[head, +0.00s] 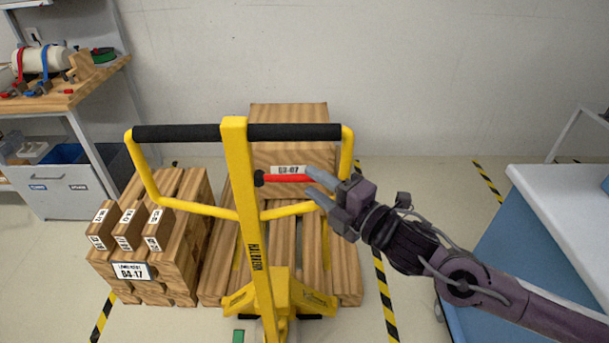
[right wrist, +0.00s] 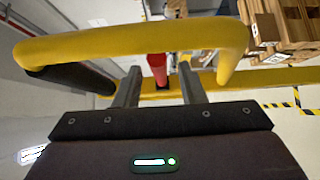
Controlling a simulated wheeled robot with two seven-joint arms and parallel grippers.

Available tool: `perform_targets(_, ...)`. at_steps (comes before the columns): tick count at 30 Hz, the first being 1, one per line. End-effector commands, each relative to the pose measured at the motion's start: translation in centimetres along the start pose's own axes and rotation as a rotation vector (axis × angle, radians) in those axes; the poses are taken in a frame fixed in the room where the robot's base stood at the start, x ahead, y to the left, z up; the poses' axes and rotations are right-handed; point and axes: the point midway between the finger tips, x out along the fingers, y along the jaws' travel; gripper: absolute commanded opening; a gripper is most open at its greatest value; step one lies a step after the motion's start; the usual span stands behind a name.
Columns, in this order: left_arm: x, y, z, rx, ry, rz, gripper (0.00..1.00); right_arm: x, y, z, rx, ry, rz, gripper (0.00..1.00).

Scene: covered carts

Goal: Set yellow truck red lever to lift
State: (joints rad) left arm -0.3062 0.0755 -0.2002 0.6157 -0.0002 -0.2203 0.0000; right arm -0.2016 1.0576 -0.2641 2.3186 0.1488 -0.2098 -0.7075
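The yellow pallet truck (head: 249,210) stands in the middle of the head view, with a looped yellow handle and black grips. Its red lever (head: 287,178) sticks out to the right of the handle's column, roughly level. My right gripper (head: 314,183) is at the lever's right end, with its fingers apart. In the right wrist view the red lever (right wrist: 157,68) shows beyond and between the two open fingertips (right wrist: 158,78). The yellow handle loop crosses in front of the gripper there. I cannot tell whether a finger touches the lever. My left gripper is not in view.
Wooden beams and a wooden box (head: 290,118) lie around the truck. Labelled wooden blocks (head: 150,240) stand at its left. A workbench (head: 70,90) is at the far left. A blue cart with a white top (head: 565,195) stands at the right.

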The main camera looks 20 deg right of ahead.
Motion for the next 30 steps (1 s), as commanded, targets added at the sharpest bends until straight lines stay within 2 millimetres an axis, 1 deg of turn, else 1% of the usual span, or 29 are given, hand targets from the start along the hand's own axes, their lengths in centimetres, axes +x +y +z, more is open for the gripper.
perform_targets(1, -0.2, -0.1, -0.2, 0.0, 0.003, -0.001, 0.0, 0.6, 0.4, 0.0, 0.002, 0.0, 0.006, 0.36)
perform_targets(6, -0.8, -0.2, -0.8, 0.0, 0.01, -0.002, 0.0, 2.3, 0.3, 0.0, 0.002, -0.001, 0.003, 0.36)
perform_targets(9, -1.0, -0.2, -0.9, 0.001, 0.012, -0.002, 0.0, 3.0, 0.2, -0.1, 0.002, 0.001, 0.001, 0.36)
perform_targets(13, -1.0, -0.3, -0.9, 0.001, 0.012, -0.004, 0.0, 3.4, 0.1, -0.1, 0.0, 0.002, 0.001, 0.36)
perform_targets(20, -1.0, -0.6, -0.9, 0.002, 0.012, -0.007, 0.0, 3.4, 0.0, -0.2, 0.0, 0.003, 0.0, 0.36)
perform_targets(21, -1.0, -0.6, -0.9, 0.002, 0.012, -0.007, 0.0, 3.4, 0.0, -0.2, 0.0, 0.003, 0.0, 0.35)
perform_targets(22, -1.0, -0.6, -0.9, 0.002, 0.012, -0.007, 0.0, 3.4, 0.0, -0.1, 0.0, 0.003, 0.0, 0.31)
perform_targets(29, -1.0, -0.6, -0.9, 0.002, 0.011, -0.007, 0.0, 3.4, 0.0, -0.1, 0.0, 0.003, 0.0, 0.01)
perform_targets(30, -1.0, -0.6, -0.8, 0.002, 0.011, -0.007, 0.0, 3.4, 0.0, -0.1, 0.0, 0.003, 0.0, 0.0)
